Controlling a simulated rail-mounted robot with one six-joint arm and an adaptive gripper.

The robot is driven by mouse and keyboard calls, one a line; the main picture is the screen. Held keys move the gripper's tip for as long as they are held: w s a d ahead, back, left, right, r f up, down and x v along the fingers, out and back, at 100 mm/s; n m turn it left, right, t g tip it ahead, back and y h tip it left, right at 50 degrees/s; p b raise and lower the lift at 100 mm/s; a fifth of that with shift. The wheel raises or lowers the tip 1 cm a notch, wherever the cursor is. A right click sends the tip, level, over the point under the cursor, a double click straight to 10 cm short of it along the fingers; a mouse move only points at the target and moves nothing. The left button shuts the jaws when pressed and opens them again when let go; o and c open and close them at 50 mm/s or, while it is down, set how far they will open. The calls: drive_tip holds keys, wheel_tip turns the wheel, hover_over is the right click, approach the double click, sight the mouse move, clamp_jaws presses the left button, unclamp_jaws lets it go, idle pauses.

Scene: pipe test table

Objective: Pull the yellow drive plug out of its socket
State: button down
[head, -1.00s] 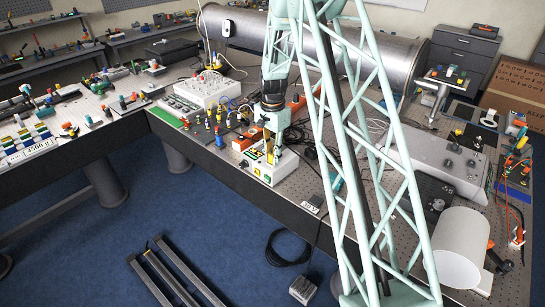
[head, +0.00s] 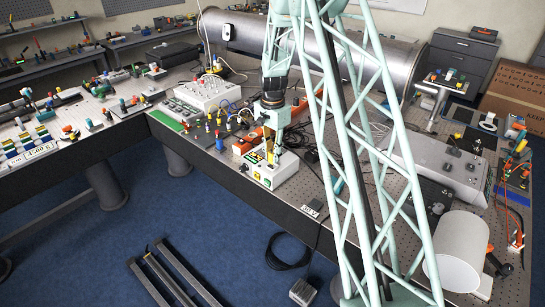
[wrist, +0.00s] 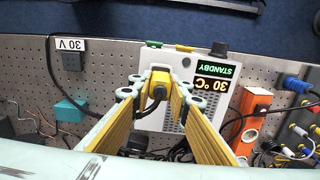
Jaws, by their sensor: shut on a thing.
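The yellow drive plug (wrist: 160,77) is between my fingertips in the wrist view, with a black cable looping from it. My gripper (wrist: 161,88) is shut on it; the yellow-lined fingers flank it on both sides. The socket is hidden behind the plug and fingers, so I cannot tell how deep the plug sits. In the head view my gripper (head: 272,153) is low over the white box (head: 268,175) near the bench's front edge.
An orange block (wrist: 254,112) with sockets stands beside the box in the wrist view. Several coloured plugs with cables (wrist: 300,130) lie past it. A teal block (wrist: 69,109) and a "30 V" label (wrist: 71,45) are on the other side. Black cables run nearby.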

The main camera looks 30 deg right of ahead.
drive_tip(key=shift+r, duration=0.6)
drive_tip(key=shift+s, duration=0.15)
